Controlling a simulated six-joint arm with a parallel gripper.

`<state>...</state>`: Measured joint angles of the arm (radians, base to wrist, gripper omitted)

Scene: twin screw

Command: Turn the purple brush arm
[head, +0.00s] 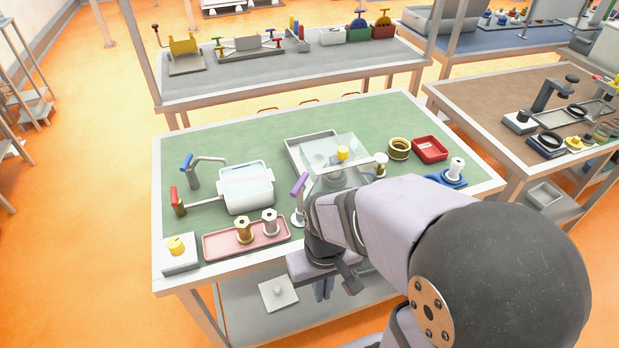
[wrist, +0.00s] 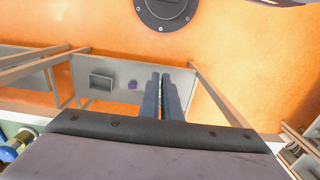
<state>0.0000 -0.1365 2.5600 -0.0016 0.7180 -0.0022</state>
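The purple brush arm (head: 299,185) is a short purple bar in the head view, tilted, at the front-left of a clear guard near the middle of the green table. A round pale base (head: 298,219) shows just below it. Part of what lies behind is hidden by my arm. My gripper (head: 323,291) hangs past the table's front edge, pointing down, to the right of and nearer the camera than the brush arm, and apart from it. In the wrist view its two dark fingers (wrist: 161,95) lie side by side, almost together, with nothing between them.
A clear guard (head: 352,150) with a yellow knob (head: 343,153) stands behind my arm. Left are a pink tray (head: 215,249) with two spools, a white basin (head: 240,192) and a red-handled lever (head: 174,195).

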